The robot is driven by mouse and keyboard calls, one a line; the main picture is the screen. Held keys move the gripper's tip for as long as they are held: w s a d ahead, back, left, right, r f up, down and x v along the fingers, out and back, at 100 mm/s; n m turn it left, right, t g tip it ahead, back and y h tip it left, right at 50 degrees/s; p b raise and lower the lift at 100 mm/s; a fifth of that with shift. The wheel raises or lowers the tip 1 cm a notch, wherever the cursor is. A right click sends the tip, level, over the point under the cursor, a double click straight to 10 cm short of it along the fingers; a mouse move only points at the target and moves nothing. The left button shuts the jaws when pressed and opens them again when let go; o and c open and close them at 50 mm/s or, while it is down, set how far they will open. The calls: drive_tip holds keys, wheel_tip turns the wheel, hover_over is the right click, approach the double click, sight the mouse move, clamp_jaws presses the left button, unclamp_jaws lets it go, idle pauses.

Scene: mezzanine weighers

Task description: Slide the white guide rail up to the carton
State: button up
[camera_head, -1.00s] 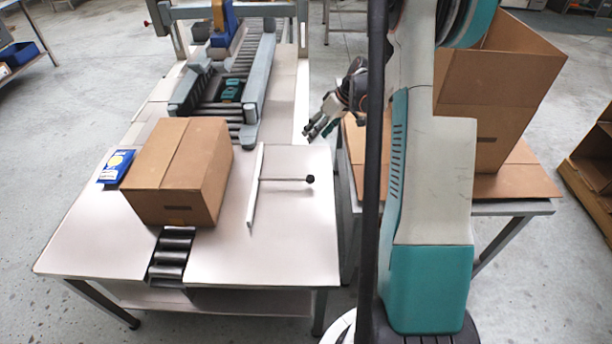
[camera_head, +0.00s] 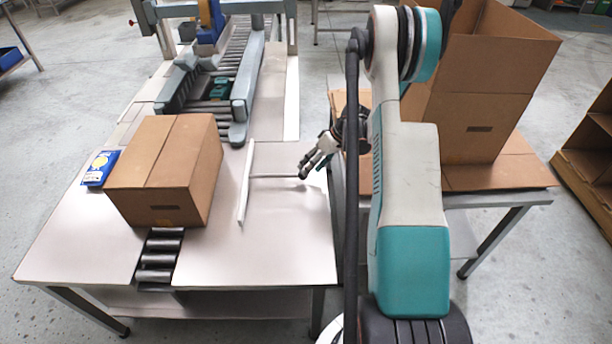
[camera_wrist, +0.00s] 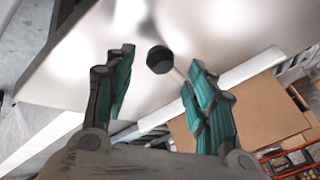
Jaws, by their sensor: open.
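The white guide rail (camera_head: 246,186) lies on the table to the right of the closed brown carton (camera_head: 165,170), with a narrow gap between them. A thin rod (camera_head: 275,177) runs from the rail to the right and ends in a black knob. My gripper (camera_head: 308,172) is at the knob end of the rod. In the wrist view my gripper (camera_wrist: 160,90) is open, with its teal-padded fingers apart. The black knob (camera_wrist: 159,59) shows between and beyond the fingertips, apart from both. The rail (camera_wrist: 245,69) and carton (camera_wrist: 255,110) show behind the right finger.
The carton stands over a roller strip (camera_head: 160,258) in the table (camera_head: 255,255). A blue packet (camera_head: 100,168) lies left of the carton. A roller conveyor (camera_head: 235,85) with side guides stands behind. An open box (camera_head: 490,95) is on the right-hand table. The front right tabletop is clear.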

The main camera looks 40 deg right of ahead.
drive_tip(key=shift+b+x, duration=0.55)
drive_tip(key=shift+x, duration=1.6)
